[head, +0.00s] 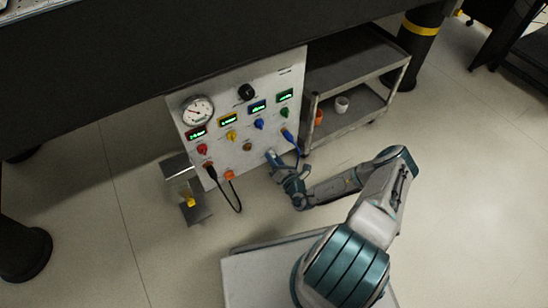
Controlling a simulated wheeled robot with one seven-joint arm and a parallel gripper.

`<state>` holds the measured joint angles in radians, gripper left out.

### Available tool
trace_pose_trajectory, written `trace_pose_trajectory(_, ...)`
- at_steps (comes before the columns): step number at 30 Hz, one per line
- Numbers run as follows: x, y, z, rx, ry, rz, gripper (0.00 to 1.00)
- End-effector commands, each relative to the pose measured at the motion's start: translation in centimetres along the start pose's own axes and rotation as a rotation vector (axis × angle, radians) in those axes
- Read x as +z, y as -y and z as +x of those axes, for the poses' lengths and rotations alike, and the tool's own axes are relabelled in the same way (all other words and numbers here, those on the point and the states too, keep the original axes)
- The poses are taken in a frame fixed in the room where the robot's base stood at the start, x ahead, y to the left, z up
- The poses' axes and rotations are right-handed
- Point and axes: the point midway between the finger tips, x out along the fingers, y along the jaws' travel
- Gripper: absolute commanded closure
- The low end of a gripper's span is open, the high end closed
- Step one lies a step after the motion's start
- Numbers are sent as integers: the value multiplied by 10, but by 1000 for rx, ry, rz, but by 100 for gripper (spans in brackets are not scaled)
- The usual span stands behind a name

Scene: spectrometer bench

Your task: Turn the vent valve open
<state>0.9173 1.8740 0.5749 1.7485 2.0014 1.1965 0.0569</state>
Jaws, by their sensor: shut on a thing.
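The white instrument panel (219,149) stands tilted under the dark bench. It carries red (202,149), yellow (231,134), blue (259,124) and green (284,112) knobs below small lit displays, and a brown knob (247,147) lower down. I cannot read the labels, so I cannot tell which fitting is the vent valve. My gripper (271,156) is at the panel's lower right edge, right of the brown knob. It is shut on a small fitting there, which the fingers hide.
A blue plug (288,135) and its cable hang close beside my gripper. A grey cart (345,122) with two cups stands at right. The floor (120,220) is mostly clear.

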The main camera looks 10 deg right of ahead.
Motion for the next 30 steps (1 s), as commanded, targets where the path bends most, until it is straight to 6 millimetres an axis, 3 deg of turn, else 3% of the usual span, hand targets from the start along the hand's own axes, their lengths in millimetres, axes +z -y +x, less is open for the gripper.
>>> trace_pose_trajectory(18,-1,1,-1,-3,-1,586,92)
trace_pose_trajectory(30,-1,1,-1,-2,-2,885,92)
